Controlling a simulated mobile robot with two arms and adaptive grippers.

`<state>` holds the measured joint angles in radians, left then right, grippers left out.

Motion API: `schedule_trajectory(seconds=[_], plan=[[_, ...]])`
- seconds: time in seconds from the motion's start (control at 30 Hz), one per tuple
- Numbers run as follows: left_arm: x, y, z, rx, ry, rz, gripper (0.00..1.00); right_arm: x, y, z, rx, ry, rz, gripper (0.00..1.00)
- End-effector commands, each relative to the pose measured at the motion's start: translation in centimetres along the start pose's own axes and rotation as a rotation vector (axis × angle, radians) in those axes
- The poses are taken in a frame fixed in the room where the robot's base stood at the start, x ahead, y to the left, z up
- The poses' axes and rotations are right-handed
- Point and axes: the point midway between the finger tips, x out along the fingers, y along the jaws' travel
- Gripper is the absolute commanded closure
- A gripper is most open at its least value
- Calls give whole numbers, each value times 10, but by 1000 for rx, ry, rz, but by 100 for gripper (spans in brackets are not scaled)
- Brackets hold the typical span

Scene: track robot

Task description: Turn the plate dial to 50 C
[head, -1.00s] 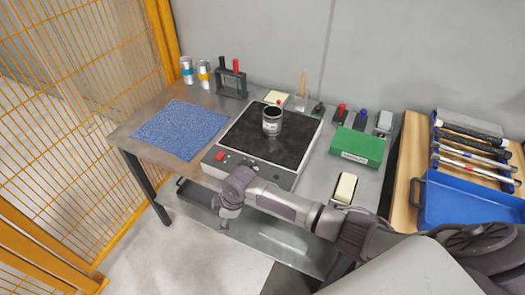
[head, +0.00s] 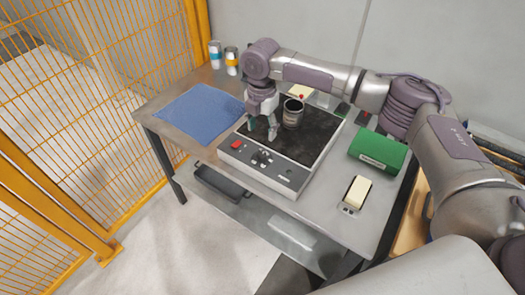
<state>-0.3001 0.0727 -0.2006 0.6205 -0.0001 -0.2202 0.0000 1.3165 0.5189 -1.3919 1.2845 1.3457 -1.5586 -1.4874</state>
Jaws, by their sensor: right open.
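The hot plate (head: 318,150) has a dark square top and a light front panel. The dial (head: 262,157) is a small dark knob on that panel, right of a red switch (head: 236,144). Its setting is too small to read. A dark metal can (head: 292,114) stands on the plate top. My right gripper (head: 262,131) points down with its fingers apart and empty. It is over the front left part of the plate, behind the dial in the picture and left of the can. I see no contact with the dial. My left gripper is not in view.
A blue cloth (head: 200,114) lies left of the plate. A green box (head: 377,151) and a cream block (head: 357,191) are to the right. Two small cans (head: 231,61) stand at the back left. An orange mesh fence (head: 90,110) borders the left.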

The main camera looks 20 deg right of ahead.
Motion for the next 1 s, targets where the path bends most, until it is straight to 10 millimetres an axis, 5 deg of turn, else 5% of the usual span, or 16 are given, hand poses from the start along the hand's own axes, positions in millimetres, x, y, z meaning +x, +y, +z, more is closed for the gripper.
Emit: schedule_trajectory(seconds=[0.3,0.5,0.93,1.0], plan=[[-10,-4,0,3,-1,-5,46,68,0,-1,2,1,-3,42],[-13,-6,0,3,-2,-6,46,96,0,-1,3,1,-1,42],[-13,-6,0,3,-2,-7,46,107,0,0,2,0,2,42],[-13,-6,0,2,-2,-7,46,107,0,0,2,0,2,52]])
